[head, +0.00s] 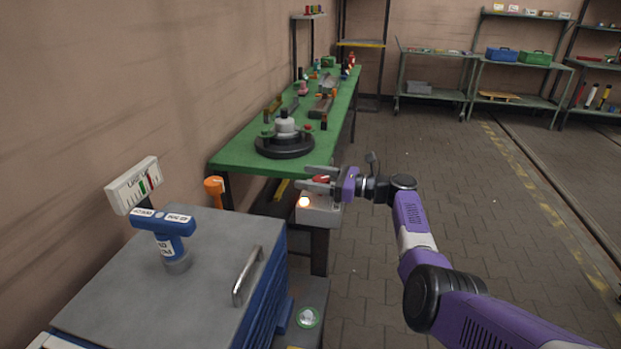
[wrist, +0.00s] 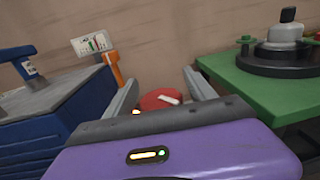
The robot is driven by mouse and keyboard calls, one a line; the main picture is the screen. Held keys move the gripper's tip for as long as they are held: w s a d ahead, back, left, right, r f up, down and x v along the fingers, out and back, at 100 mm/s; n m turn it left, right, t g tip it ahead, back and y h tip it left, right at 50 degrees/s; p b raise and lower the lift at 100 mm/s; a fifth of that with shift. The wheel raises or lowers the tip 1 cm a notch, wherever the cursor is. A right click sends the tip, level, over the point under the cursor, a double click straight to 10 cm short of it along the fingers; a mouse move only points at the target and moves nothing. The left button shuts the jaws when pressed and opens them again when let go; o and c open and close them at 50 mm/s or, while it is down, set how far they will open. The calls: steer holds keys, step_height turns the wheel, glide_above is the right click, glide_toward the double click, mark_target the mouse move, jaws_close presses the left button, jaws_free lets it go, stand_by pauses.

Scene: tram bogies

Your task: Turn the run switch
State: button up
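The run switch is a red round knob (wrist: 156,102) with a white bar across its top, seen between my fingers in the wrist view. In the head view it shows as a small red patch (head: 321,179) on a grey box (head: 318,214). My gripper (head: 303,177) is open, its two grey fingers above the box, one on each side of the red knob. In the wrist view the gripper (wrist: 160,76) looks empty, and its body hides the near edge of the knob. I cannot tell whether a finger touches it.
A green bench (head: 236,155) with a black round fixture (head: 284,146) stands behind. A grey-topped blue cabinet (head: 195,285) with a blue T-handle tool (head: 165,225) is at left. Open floor lies right.

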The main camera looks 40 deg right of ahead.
steer(key=v, duration=0.7)
steer(key=shift+s+d+p, duration=0.2)
steer(key=shift+s+p, duration=0.15)
stand_by(0.5)
